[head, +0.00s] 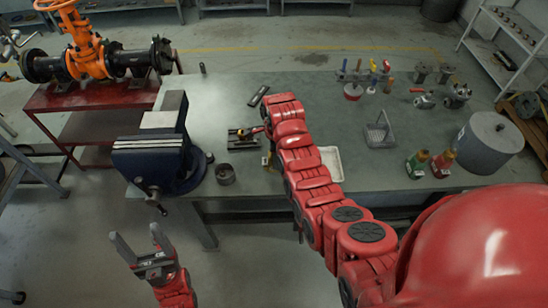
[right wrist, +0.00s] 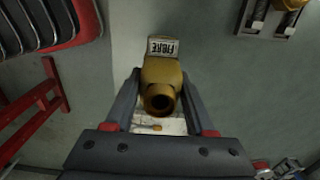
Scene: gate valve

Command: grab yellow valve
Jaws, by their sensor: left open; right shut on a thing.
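The yellow valve (right wrist: 161,72) is a brass-coloured body with a dark round opening and a pale lettered label. In the right wrist view it sits between the two fingers of my right gripper (right wrist: 160,95), which is shut on it. In the head view my right arm covers most of that spot; a small yellow part (head: 267,159) shows beside the arm over the table. My left gripper (head: 144,243) is open and empty, in front of the table at the lower left.
A blue vise (head: 150,160) stands on the table's (head: 225,92) left edge. A white tray (head: 331,160) lies right of my arm. Bottles (head: 428,164), a grey cylinder (head: 487,145) and a tool rack (head: 362,78) stand further right. An orange gate valve (head: 88,55) rests on a red stand.

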